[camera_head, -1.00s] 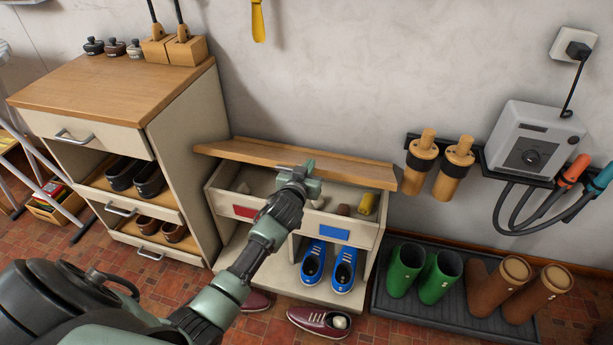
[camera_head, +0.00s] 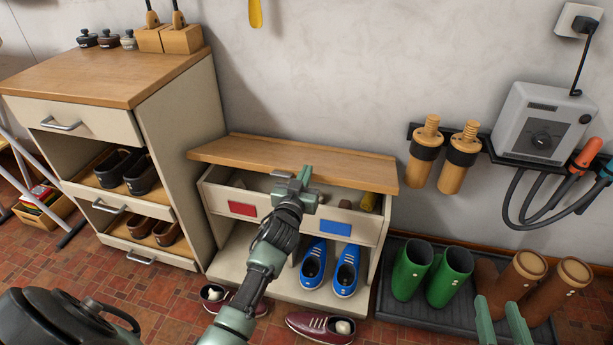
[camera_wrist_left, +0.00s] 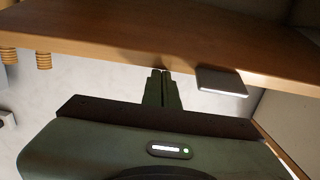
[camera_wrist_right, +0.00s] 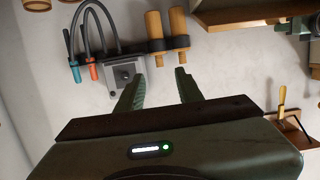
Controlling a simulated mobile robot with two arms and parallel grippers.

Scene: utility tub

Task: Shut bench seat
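The bench (camera_head: 271,255) stands against the wall in the head view, with a wooden seat lid (camera_head: 340,168) on top. The lid is partly raised, and a gap along its front shows small items inside. Red and blue labels mark the front. My left gripper (camera_head: 304,178) is at the lid's front edge, overlapping it; contact is unclear. In the left wrist view its fingers (camera_wrist_left: 162,75) are together and empty, beside a wooden board's edge (camera_wrist_left: 110,48). My right gripper (camera_head: 498,308) is at the lower right of the head view; its fingers (camera_wrist_right: 158,82) are apart and empty.
A taller wooden-topped cabinet (camera_head: 180,135) stands left of the bench. Blue sneakers (camera_head: 346,268) sit in the bench's lower space, maroon shoes (camera_head: 320,326) on the floor. Green boots (camera_head: 448,276) and brown boots stand on a tray at right. A grey wall unit (camera_head: 543,122) has hoses.

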